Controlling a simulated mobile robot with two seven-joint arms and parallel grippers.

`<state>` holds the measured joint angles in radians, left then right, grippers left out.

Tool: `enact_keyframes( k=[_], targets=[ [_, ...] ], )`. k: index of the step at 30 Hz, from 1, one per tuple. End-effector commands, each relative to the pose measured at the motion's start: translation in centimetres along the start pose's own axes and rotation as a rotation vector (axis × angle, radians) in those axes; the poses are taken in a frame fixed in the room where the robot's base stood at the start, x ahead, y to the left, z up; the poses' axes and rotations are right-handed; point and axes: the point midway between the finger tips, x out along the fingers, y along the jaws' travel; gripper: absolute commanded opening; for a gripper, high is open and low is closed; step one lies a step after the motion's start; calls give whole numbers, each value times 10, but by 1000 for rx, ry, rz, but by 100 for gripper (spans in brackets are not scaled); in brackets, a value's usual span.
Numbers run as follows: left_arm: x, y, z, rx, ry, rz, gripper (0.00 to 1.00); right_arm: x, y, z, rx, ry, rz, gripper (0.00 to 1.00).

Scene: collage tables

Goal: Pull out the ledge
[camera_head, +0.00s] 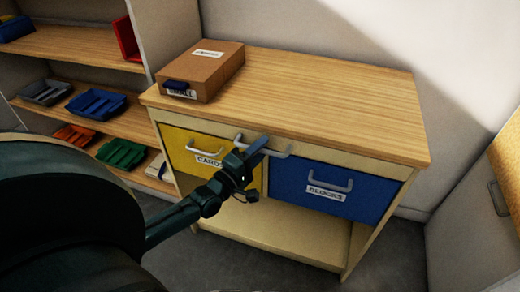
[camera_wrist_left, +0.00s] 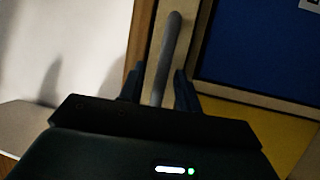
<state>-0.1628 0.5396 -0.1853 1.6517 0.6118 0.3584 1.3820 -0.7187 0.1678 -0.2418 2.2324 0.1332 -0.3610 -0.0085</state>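The ledge (camera_head: 330,157) shows as a pale strip under the wooden top of the cabinet, above a yellow drawer and a blue drawer. It looks flush with the cabinet front. Its grey bar handle (camera_head: 279,153) is at the middle, partly hidden by my left gripper (camera_head: 255,152). In the left wrist view, the handle (camera_wrist_left: 172,45) runs between the two fingers of my left gripper (camera_wrist_left: 158,88), with gaps seen on both sides. The gripper looks open around the handle. My right gripper is not in view.
The yellow drawer (camera_head: 180,148) and blue drawer (camera_head: 297,183) have their own handles and are shut. A brown box (camera_head: 213,65) sits on the cabinet top (camera_head: 330,95). Shelves with coloured trays (camera_head: 97,104) stand at left. A wooden-topped unit (camera_head: 508,160) is at right.

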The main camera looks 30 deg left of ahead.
Motion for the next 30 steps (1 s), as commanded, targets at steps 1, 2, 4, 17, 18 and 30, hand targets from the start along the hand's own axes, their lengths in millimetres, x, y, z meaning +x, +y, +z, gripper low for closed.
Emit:
enact_keyframes(
  k=[1, 2, 4, 17, 18, 30],
  targets=[
    [0, 0, 0, 0, 0, 0, 30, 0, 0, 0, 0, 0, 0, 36],
    [0, 0, 0, 0, 0, 0, 27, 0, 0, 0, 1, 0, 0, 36],
    [0, 0, 0, 0, 0, 0, 22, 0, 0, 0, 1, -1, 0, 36],
    [0, 0, 0, 0, 0, 0, 0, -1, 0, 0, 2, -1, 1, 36],
    [0, 0, 0, 0, 0, 0, 0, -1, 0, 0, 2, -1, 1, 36],
    [-6, 2, 2, 0, 0, -2, 0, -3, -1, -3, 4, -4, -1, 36]
  ],
)
